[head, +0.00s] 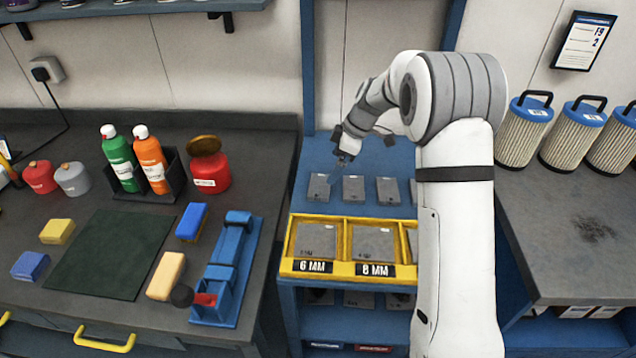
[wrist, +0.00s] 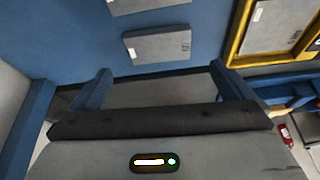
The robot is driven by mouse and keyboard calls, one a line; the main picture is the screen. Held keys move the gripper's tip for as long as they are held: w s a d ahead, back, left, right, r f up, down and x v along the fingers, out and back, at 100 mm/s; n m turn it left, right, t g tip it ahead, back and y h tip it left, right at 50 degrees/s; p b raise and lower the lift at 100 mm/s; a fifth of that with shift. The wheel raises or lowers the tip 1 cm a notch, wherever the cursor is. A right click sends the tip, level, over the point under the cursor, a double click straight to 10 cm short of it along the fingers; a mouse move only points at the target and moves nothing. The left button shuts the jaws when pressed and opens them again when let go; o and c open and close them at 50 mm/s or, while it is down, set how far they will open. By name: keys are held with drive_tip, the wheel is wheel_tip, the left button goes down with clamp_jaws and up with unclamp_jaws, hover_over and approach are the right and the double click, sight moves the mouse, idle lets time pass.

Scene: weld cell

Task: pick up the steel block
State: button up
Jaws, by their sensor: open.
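The pictures do not show which one the task names. My gripper (head: 345,160) is open and above the shelf, just behind the left and middle blocks. In the wrist view, my open gripper (wrist: 160,72) has its two blue fingers spread. A grey block (wrist: 158,45) lies just beyond the fingertips, with nothing between the fingers. Part of another block (wrist: 140,3) shows at the top edge.
A yellow tray (head: 345,272) marked 6 MM and 8 MM holds grey plates in front of the blocks; it also shows in the wrist view (wrist: 238,32). A dark bench (head: 70,205) with bottles and a blue vise (head: 227,270) stands left. Filter canisters (head: 524,130) stand right.

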sight(320, 184)
drive_tip(key=shift+w+a+f, duration=0.35)
drive_tip(key=shift+a+f, duration=0.1)
drive_tip(key=shift+f, duration=0.3)
drive_tip(key=p+x, duration=0.2)
drive_tip(key=x, duration=0.5)
drive_tip(key=shift+s, duration=0.15)
drive_tip(key=shift+r, duration=0.1)
drive_tip(key=shift+c, duration=0.3)
drive_tip(key=c, duration=1.2)
